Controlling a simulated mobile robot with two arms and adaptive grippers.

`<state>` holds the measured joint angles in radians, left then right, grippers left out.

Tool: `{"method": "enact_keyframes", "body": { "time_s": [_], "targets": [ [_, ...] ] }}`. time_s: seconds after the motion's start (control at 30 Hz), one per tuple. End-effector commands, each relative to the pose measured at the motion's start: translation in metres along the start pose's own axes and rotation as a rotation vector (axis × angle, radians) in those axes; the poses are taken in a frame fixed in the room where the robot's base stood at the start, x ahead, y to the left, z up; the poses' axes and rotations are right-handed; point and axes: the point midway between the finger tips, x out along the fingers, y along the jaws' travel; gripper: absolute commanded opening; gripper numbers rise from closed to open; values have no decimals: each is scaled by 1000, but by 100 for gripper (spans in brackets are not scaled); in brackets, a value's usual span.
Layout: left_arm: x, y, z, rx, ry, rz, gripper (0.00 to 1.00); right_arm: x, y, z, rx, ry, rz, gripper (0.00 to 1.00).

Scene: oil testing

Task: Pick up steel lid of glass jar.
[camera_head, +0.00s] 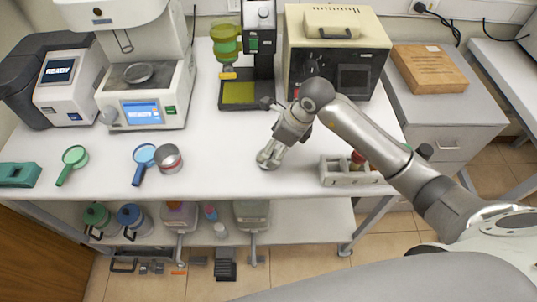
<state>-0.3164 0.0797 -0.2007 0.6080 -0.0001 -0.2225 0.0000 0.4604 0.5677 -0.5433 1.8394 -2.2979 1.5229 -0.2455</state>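A round container (169,158) with a silvery top and a reddish lower edge stands near the front of the white table, beside a blue-handled round tool. It may be the glass jar with its steel lid; it is too small to be sure. My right gripper (268,160) points down at the table's front middle, well to the right of that container and apart from it. Its fingers are small, and whether they are open or hold anything is unclear. My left gripper is not in view.
The white table (220,170) is clear between the container and my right gripper. A grey holder (347,172) stands to the right, partly near my arm. Green (74,158) and blue (144,158) round tools lie at left. Machines line the back. A lower shelf (310,222) holds jugs.

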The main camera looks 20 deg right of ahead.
Motion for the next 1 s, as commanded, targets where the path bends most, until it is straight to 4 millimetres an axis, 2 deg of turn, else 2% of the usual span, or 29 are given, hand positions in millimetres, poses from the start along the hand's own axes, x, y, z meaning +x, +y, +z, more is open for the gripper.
{"method": "enact_keyframes", "body": {
  "time_s": [0.1, 0.23, 0.4, 0.6, 1.0],
  "targets": [
    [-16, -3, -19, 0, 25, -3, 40, 14, 3, 0, 4, 3, 8, 87],
    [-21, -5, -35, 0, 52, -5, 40, 32, 2, 0, 3, 1, 5, 87],
    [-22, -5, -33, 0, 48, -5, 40, 42, 2, -1, 1, 1, 2, 87],
    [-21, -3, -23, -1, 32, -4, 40, 42, 2, -2, 0, 0, 2, 87],
    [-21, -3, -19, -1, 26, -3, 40, 42, 1, -1, 0, 0, 2, 38]
  ]
}}
